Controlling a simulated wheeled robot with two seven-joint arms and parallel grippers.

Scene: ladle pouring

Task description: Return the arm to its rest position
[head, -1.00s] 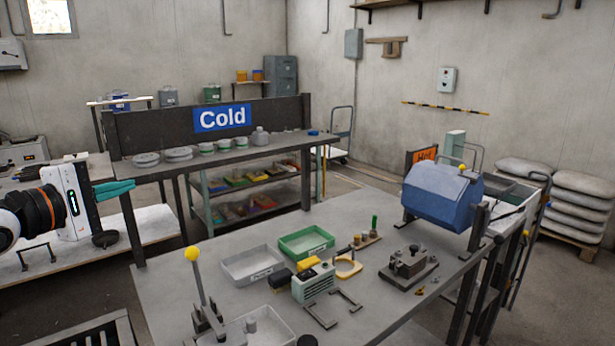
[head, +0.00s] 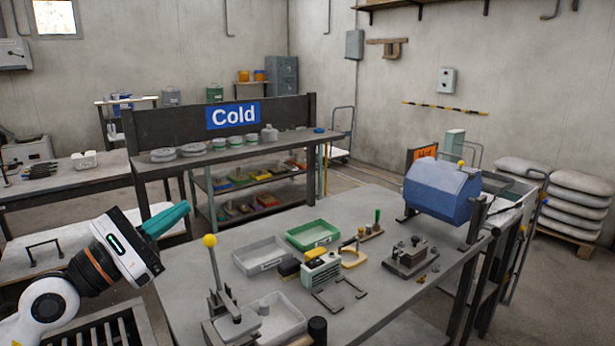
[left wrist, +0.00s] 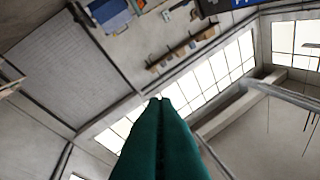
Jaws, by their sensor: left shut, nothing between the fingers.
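My left gripper (head: 176,217) has teal fingers and is at the left of the head view, pointing up and to the right. It is shut and empty, in the air left of the near workbench. In the left wrist view its teal fingers (left wrist: 162,130) lie together, with windows and wall beyond them. My right gripper is not in view.
The near workbench (head: 375,295) holds a grey tray (head: 262,256), a green tray (head: 312,235), a yellow-knobbed lever (head: 214,265) and a blue drum (head: 440,192). A shelf bench with a Cold sign (head: 233,116) stands behind. A slatted grey frame (head: 110,330) is low at left.

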